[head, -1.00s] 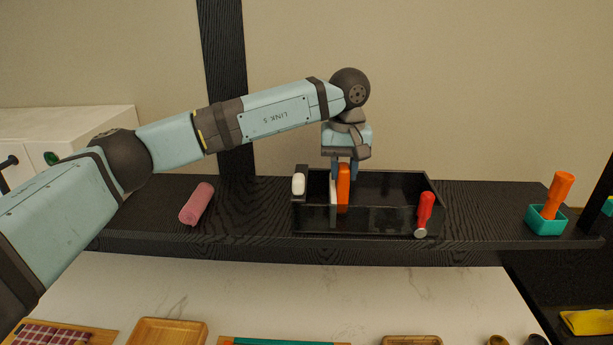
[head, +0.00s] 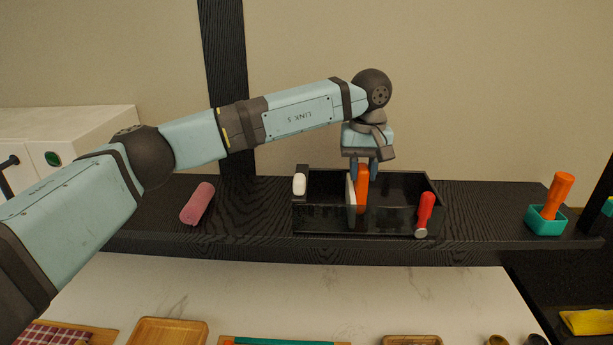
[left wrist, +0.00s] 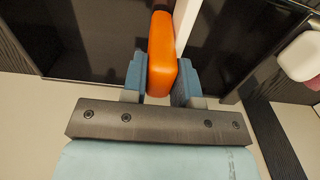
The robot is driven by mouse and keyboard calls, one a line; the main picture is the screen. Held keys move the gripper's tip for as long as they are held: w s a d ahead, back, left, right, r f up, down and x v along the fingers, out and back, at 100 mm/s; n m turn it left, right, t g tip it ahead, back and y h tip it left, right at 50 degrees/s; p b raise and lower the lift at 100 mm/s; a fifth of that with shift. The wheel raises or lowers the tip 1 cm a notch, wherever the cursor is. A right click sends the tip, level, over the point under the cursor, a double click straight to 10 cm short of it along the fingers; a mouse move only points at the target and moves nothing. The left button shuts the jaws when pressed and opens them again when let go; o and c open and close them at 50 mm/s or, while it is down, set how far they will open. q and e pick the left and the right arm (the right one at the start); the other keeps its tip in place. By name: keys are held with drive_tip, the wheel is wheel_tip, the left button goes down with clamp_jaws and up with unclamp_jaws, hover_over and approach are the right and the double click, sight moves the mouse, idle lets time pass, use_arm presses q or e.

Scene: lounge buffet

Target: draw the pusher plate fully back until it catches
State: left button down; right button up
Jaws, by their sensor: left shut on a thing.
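The pusher plate (head: 350,191) is a thin white plate standing inside a long black open box (head: 400,212), near the box's middle. An orange grip (head: 362,188) is fixed at its right side. My left gripper (head: 363,170) comes down from above and is shut on the orange grip. In the left wrist view the orange grip (left wrist: 162,55) sits between the two blue fingers, with the white plate's edge (left wrist: 183,22) beside it. A white knob on a black block (head: 299,184) is at the box's left end. My right gripper is not in view.
A red handle with a grey end (head: 425,213) is at the box's right front. A pink roll (head: 198,203) lies left on the black shelf (head: 260,231). A teal cup with an orange cylinder (head: 546,220) stands far right. Wooden trays (head: 168,331) are on the lower counter.

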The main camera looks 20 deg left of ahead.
use_arm(q)
drive_tip(key=shift+d+r, duration=0.15)
drive_tip(key=shift+d, duration=0.1)
drive_tip(key=shift+w+d, duration=0.1)
drive_tip(key=shift+d, duration=0.2)
idle(0.4)
drive_tip(key=c, duration=1)
unclamp_jaws()
drive_tip(key=shift+d, duration=0.1)
drive_tip(key=o, duration=0.3)
drive_tip(key=shift+w+d, duration=0.1)
drive_tip(key=shift+d, duration=0.15)
drive_tip(key=shift+a, duration=0.3)
drive_tip(key=shift+r+p, duration=1.75)
drive_tip(key=shift+r, duration=1.65)
drive_tip(key=shift+f, duration=0.1)
